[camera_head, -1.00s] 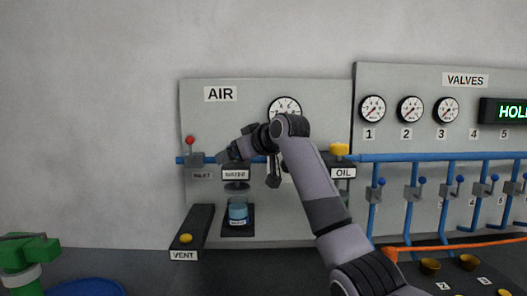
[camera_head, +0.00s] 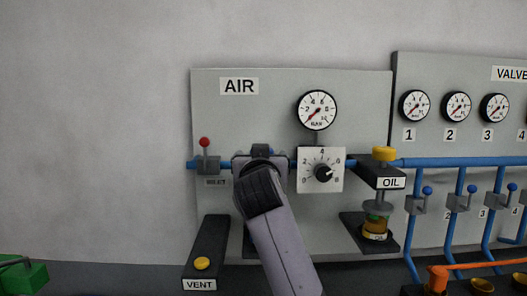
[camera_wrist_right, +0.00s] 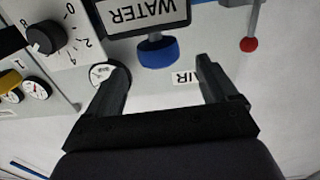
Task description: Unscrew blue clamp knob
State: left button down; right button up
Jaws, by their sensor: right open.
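The blue knob (camera_wrist_right: 158,53) shows in the right wrist view, on a short grey stem beside the WATER label (camera_wrist_right: 140,14). My right gripper (camera_wrist_right: 160,68) is open, one finger on each side of the knob in the picture. I see no contact with it, and the exact depth between them is unclear. In the head view my right arm covers the WATER unit, so the knob and the gripper's fingers are hidden there. My left gripper is in neither current view.
The AIR panel holds a gauge (camera_head: 317,110), a pressure dial (camera_head: 321,171), a red-tipped lever (camera_head: 205,142) and the OIL unit (camera_head: 376,229) with its yellow cap. A VENT block (camera_head: 207,246) stands left of my arm. Blue pipes (camera_head: 460,162) run right.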

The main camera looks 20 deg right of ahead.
jog(key=shift+p+x, duration=0.95)
jog(key=shift+x, duration=2.35)
jog(key=c, duration=1)
